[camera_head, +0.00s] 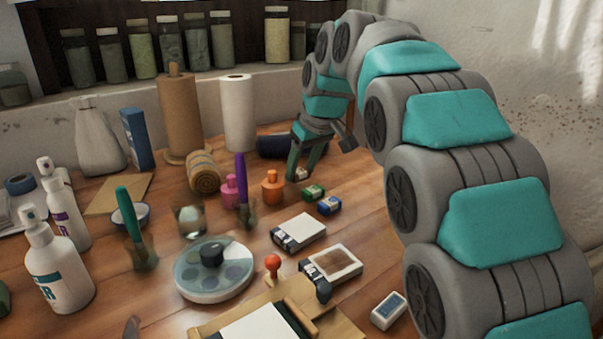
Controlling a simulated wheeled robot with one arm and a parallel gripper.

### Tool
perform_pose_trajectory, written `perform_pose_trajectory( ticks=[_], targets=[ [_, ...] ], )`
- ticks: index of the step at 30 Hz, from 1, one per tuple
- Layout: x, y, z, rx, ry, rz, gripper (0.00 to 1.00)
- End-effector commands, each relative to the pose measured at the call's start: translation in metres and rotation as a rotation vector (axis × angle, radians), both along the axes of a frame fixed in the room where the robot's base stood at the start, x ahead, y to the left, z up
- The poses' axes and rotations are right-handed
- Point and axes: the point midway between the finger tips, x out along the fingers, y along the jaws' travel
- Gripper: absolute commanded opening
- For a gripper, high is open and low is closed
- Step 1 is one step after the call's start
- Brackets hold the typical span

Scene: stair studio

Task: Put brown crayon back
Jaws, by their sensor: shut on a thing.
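My gripper (301,172) is at the back right of the wooden table, pointing down with its fingers low over the tabletop. It is shut on a small pale, brownish block (301,174) between its fingertips. This may be the brown crayon, but it is too small and covered to tell for sure. A green block (313,192) and a blue block (329,205) lie just in front of it in a slanting row. I cannot tell whether the held block touches the table.
An orange bottle (272,188) and a pink bottle (230,190) stand left of my gripper. A dark roll (279,146) lies behind. Two white-edged boxes, one (299,232) nearer the blocks, a round palette (214,270) and a clipboard (252,325) lie in front.

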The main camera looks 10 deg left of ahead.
Motion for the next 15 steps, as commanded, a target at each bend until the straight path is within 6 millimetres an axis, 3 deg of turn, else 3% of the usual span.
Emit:
perform_pose_trajectory(
  ticks=[4,15],
  targets=[
    [-0.001,0.000,-0.014,-0.002,0.003,0.000,0.02],
    [0.000,0.000,-0.019,-0.001,0.002,0.001,0.02]
  ],
)
